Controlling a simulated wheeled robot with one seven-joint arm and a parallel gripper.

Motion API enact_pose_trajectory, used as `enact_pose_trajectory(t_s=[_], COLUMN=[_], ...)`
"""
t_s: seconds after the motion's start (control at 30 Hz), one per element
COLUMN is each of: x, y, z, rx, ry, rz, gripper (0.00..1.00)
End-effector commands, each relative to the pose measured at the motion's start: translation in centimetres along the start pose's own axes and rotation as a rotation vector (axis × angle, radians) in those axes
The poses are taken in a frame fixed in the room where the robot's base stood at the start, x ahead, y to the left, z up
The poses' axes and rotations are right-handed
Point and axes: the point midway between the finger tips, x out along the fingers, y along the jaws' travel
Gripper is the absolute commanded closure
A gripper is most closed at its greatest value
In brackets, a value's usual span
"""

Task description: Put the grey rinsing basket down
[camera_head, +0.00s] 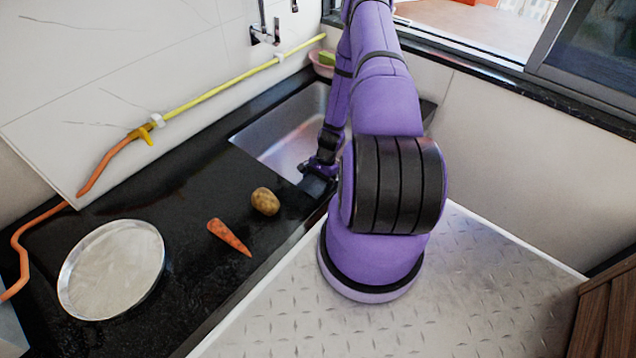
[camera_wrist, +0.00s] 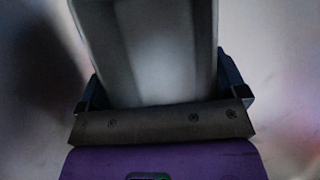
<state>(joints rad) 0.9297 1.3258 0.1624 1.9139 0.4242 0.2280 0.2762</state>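In the wrist view a smooth grey thing, which I take to be the grey rinsing basket (camera_wrist: 150,45), fills the space between the two dark fingers of my gripper (camera_wrist: 160,88). The fingers lie along its left and right sides and appear shut on it. Its far end runs out of the picture, so its full shape and what is under it are hidden. In the head view my gripper (camera_head: 318,168) is low at the front right edge of the steel sink (camera_head: 270,140). The basket cannot be made out there.
A potato (camera_head: 265,201), a carrot (camera_head: 229,237) and a round metal plate (camera_head: 112,270) lie on the black counter (camera_head: 185,200). A pink bowl (camera_head: 322,66) with a green sponge stands behind the sink. A yellow and orange hose (camera_head: 220,92) runs along the wall.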

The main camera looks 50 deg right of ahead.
Motion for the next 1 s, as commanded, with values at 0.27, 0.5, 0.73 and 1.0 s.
enact_pose_trajectory(t_s=[0.27,0.5,0.73,1.0], x=[-0.1,-2.2,-6.5,-10.8], y=[0.0,-0.1,0.0,-0.1], z=[0.0,0.0,0.0,0.1], rx=[0.0,0.0,0.0,0.0], ry=[0.0,0.003,0.004,0.003], rz=[0.0,-0.001,-0.001,-0.001], gripper=[0.0,0.0,0.0,0.0])
